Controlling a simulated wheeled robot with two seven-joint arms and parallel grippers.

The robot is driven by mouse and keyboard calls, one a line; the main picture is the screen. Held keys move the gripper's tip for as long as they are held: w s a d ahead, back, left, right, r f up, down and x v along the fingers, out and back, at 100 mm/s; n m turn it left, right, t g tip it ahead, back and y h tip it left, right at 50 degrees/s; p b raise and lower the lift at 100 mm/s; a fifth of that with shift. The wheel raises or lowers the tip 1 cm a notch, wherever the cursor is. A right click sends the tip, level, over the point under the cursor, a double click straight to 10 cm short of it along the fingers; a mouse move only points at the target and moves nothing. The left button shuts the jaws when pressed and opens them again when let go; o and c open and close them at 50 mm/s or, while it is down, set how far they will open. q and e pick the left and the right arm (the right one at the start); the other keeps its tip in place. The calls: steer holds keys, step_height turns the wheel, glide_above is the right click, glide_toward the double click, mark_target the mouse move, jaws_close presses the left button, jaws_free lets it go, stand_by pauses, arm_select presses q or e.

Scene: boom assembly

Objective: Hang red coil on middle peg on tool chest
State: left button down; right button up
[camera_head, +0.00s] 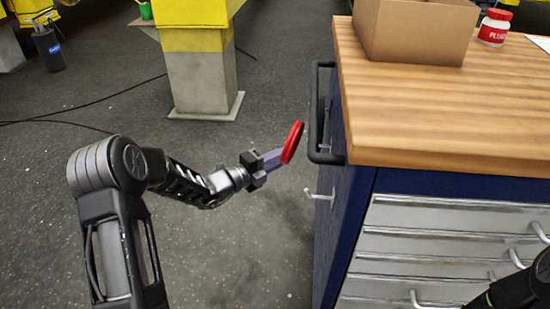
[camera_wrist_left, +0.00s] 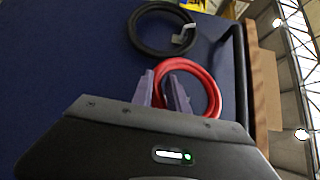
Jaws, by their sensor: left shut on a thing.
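My left gripper (camera_head: 279,157) is shut on the red coil (camera_head: 293,142) and holds it in the air, left of the tool chest (camera_head: 341,235). In the left wrist view, the purple fingers (camera_wrist_left: 162,90) grip the near left part of the red coil (camera_wrist_left: 214,92). A pale peg (camera_head: 320,195) juts from the chest's blue side, below and right of the coil. A small pale tip (camera_head: 306,108) shows beside the black handle; I cannot tell if it is a peg. A black coil (camera_wrist_left: 137,32) hangs by the blue side beyond the red coil. Which peg is the middle one is unclear.
The black handle (camera_head: 314,115) stands out from the chest side close to the red coil. A cardboard box (camera_head: 412,32) and a red-and-white jar (camera_head: 494,27) are on the wooden top. A yellow-and-grey post (camera_head: 199,80) stands behind.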

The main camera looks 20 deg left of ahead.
arm_select(q)
steer(key=w+d+f+b, duration=0.1)
steer(key=d+f+b, duration=0.2)
steer(key=d, duration=0.3)
steer(key=shift+w+d+b, duration=0.3)
steer(key=shift+w+d, duration=0.05)
steer(key=shift+d, duration=0.05)
stand_by(0.5)
stand_by(0.6)
steer(key=c, duration=1.2)
jaws_free()
